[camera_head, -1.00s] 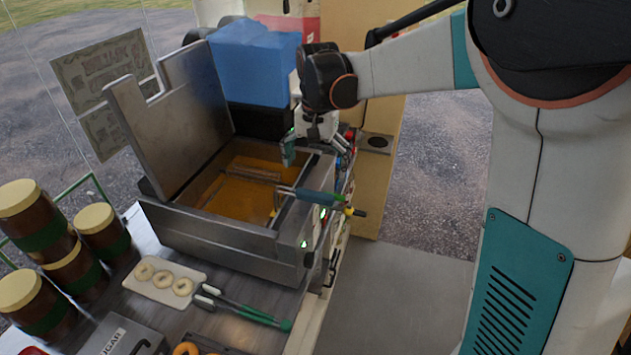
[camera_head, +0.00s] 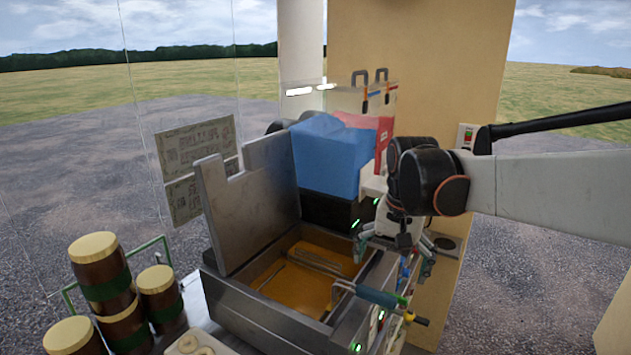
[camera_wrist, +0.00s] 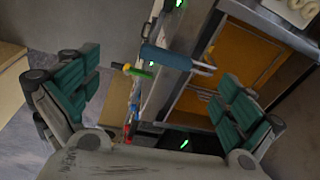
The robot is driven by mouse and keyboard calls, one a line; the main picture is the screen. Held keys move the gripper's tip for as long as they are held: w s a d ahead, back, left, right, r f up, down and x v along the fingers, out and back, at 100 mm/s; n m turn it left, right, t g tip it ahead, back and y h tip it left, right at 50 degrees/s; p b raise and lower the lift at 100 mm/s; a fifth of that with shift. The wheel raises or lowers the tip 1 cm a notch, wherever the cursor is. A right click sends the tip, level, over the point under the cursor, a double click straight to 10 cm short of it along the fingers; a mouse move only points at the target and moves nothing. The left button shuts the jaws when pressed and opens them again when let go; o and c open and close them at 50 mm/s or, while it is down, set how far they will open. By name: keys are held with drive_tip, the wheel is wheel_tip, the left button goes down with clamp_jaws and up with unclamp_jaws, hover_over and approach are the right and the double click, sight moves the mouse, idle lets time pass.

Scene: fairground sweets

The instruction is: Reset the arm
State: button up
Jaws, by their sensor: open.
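My gripper (camera_head: 398,250) is open and empty, with its jaws pointing down at the right side of the fryer (camera_head: 272,327). In the wrist view my gripper (camera_wrist: 158,103) shows its two green-padded fingers spread wide, with nothing between the pads. Beyond them are the fryer's front edge and a blue handle (camera_wrist: 165,57). The same blue handle (camera_head: 376,297) sticks out at the fryer's right edge in the head view, below the gripper. My arm reaches in from the right.
The fryer holds orange oil (camera_head: 305,288), and its metal lid (camera_head: 238,215) stands raised. A blue box (camera_head: 325,157) is behind it. Several brown jars with cream lids (camera_head: 100,270) stand at the left. A tan wall panel (camera_head: 425,70) rises behind the arm.

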drive_tip(key=s+f+n+t+b, duration=0.2)
drive_tip(key=s+f+t+b, duration=0.1)
drive_tip(key=s, duration=0.6)
drive_tip(key=s+d+f+n+t+b, duration=0.1)
drive_tip(key=s+f+n+t+b, duration=0.1)
drive_tip(key=s+f+b, duration=0.3)
drive_tip(key=s+f+n, duration=0.1)
drive_tip(key=s+f, duration=0.2)
drive_tip(key=s, duration=0.2)
drive_tip(key=shift+d+n+t, duration=0.15)
drive_tip(key=shift+n+t, duration=0.15)
drive_tip(key=shift+t, duration=0.1)
drive_tip(key=shift+s+f, duration=0.1)
